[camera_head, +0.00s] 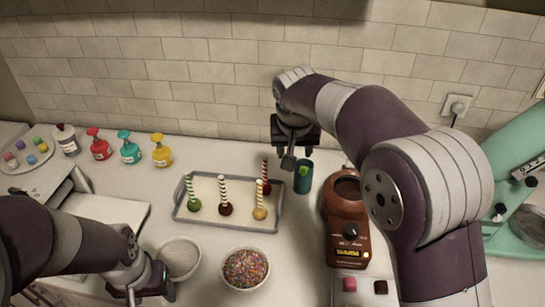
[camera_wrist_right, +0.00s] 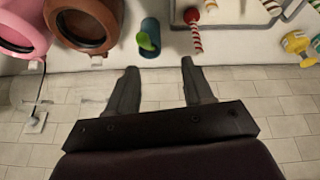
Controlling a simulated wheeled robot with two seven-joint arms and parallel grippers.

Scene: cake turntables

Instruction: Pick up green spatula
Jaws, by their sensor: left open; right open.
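The green spatula (camera_head: 304,171) stands in a teal cup (camera_head: 302,186) just right of the cake-pop tray. In the right wrist view the green spatula head (camera_wrist_right: 146,42) shows above the teal cup (camera_wrist_right: 150,26); its lower part is hidden inside. My right gripper (camera_head: 293,156) is behind and slightly left of the cup in the head view. In the wrist view its open fingers (camera_wrist_right: 160,66) point toward the cup, with nothing between them. My left gripper (camera_head: 150,291) is open near the bottom edge, left of the sprinkle bowl.
The grey tray (camera_head: 241,226) holds several cake pops; one red-striped pop (camera_head: 265,170) stands close to my right gripper. A brown melting pot (camera_head: 344,213) stands right of the cup. A tiled wall (camera_head: 215,75) rises behind. A sprinkle bowl (camera_head: 246,268) stands in front.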

